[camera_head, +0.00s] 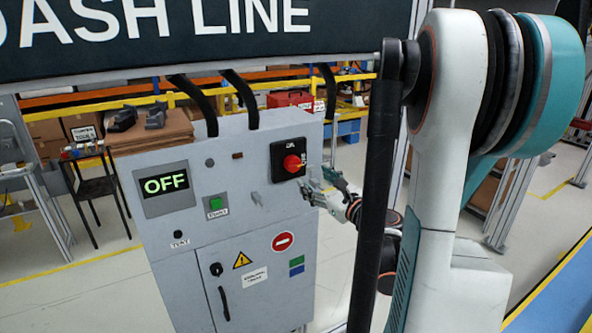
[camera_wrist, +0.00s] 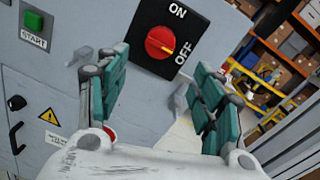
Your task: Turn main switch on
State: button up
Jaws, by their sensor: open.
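The main switch is a red rotary knob (camera_head: 292,163) on a black plate (camera_head: 279,172), at the upper right of a grey control cabinet (camera_head: 240,185). In the wrist view the knob (camera_wrist: 160,43) shows a yellow mark towards the OFF label (camera_wrist: 183,56); the ON label (camera_wrist: 178,11) is apart from it. The display (camera_head: 165,185) reads OFF in green. My gripper (camera_head: 318,183) is open and empty, just below and right of the knob in the head view. In the wrist view its teal fingers (camera_wrist: 159,66) stand apart on either side, with the knob beyond them; no contact shows.
A green START button (camera_head: 216,203) is left of the switch; it shows in the wrist view (camera_wrist: 33,20). Below are a cabinet door with a black handle (camera_head: 224,303) and warning signs. Shelving with boxes (camera_wrist: 270,70) stands behind. Black cables (camera_head: 240,95) enter the cabinet top.

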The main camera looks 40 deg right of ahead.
aim_at(296, 167)
jog(key=w, duration=0.3)
jog(key=w+d, duration=0.1)
jog(key=w, duration=0.2)
jog(key=w+b, duration=0.1)
jog(key=w, duration=0.3)
jog(key=shift+d, duration=0.35)
jog(key=c, duration=1.1)
